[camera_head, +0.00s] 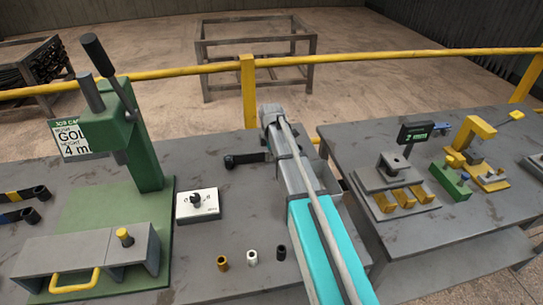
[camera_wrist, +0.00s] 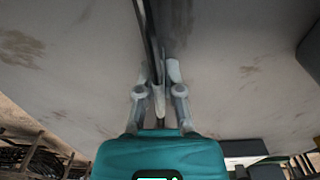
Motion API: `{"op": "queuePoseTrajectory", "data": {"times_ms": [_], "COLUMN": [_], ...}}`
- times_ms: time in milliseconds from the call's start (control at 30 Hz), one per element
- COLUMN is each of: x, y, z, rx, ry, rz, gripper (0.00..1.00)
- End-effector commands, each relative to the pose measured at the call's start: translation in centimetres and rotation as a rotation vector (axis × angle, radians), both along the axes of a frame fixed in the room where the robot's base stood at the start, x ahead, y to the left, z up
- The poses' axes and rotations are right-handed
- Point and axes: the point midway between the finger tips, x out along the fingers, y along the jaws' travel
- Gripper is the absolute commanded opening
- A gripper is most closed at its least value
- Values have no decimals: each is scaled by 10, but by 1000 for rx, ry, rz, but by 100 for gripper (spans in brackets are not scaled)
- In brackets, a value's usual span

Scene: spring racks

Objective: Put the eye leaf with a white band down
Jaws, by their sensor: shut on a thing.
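In the wrist view my gripper (camera_wrist: 160,78) is shut on a long dark leaf (camera_wrist: 150,28), which runs from between the fingers to the top edge. A pale patch shows between the fingers; I cannot tell whether it is the white band. In the head view a black leaf end with an eye (camera_head: 240,160) sticks out to the left from behind my arm, over the left bench (camera_head: 205,165). My arm hides the rest of it, and my fingers do not show clearly there. I cannot tell whether it touches the bench.
A green press (camera_head: 148,150) and a grey box with a yellow handle (camera_head: 90,262) stand at left. Leaves with yellow (camera_head: 22,195) and blue (camera_head: 20,216) bands lie at the left edge. A white knob box (camera_head: 198,206) and small yellow, white and black bushings (camera_head: 252,257) sit in front.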

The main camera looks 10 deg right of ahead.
Motion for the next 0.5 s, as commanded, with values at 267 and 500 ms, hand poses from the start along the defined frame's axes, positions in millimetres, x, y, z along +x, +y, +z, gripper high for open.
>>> {"op": "queuePoseTrajectory", "data": {"times_ms": [267, 500], "x": [0, 0], "y": [0, 0], "z": [-1, -1], "rx": [0, 0], "ry": [0, 0], "rz": [0, 0], "gripper": [0, 43]}}
